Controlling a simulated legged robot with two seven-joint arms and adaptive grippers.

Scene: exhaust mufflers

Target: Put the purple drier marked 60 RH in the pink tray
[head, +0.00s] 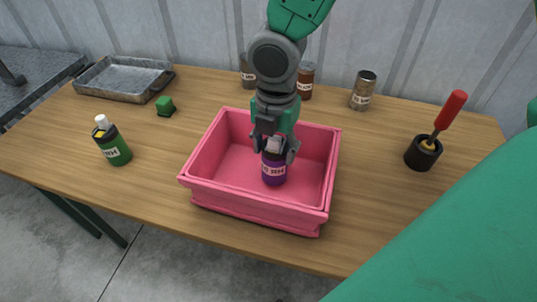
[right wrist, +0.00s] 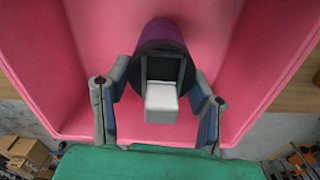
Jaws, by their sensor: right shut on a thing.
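The purple drier (head: 274,169), with a pale label on which "RH" reads, is inside the pink tray (head: 255,208), upright or nearly so. My right gripper (head: 275,148) reaches down from above and is shut on its top. In the right wrist view the drier (right wrist: 163,36) shows its purple body, dark shoulder and white cap between the two fingers (right wrist: 160,85), with pink tray walls (right wrist: 80,60) around it. I cannot tell whether its base touches the tray floor. My left gripper is not in view.
A grey metal tray (head: 123,80) lies at the back left. Several jars, including a brown one (head: 306,82) and a metallic one (head: 363,91), stand behind. A black holder (head: 423,154) with a red-handled tool is right.

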